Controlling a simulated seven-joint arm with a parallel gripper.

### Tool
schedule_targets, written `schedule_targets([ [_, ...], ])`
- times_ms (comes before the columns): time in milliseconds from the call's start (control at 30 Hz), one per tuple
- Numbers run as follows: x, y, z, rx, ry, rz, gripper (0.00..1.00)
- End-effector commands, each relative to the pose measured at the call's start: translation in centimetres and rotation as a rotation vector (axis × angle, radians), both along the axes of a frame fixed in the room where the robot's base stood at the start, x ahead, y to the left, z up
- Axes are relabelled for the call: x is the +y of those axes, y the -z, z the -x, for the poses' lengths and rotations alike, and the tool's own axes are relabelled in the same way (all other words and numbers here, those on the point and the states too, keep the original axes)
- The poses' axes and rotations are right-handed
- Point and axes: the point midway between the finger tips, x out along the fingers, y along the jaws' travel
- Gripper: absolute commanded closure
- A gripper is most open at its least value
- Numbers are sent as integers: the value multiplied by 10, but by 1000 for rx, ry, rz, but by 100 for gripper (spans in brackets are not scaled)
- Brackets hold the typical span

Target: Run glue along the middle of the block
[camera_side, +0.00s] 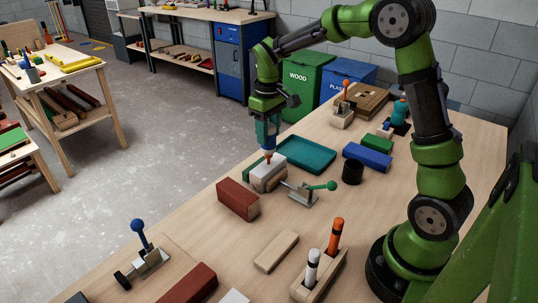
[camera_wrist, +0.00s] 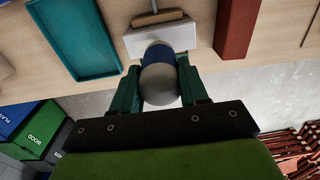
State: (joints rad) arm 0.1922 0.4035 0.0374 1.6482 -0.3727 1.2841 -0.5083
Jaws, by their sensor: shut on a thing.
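My gripper (camera_side: 267,128) is shut on a glue bottle (camera_side: 268,142), which points nozzle down with an orange tip. In the wrist view the bottle (camera_wrist: 158,78) shows a blue band and a pale grey end between my teal fingers. The block (camera_side: 266,168) has a white face and lies under the nozzle. The tip is at or just above its top; I cannot tell if it touches. In the wrist view the block (camera_wrist: 150,38) lies just beyond the bottle, which hides part of it. No glue line is clearly visible.
A toggle clamp (camera_side: 303,194) with a green handle stands right of the block. A red-brown batten (camera_side: 238,198) lies close in front. A teal tray (camera_side: 306,155) lies behind. A black cup (camera_side: 352,171) and a blue batten (camera_side: 367,156) are to the right.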

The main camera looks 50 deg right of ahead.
Motion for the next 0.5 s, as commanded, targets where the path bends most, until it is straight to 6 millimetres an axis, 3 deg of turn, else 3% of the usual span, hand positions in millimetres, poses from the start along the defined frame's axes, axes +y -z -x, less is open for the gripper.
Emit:
schedule_targets([
  [500, 49, 0, 0, 1, -3, -1, 92],
])
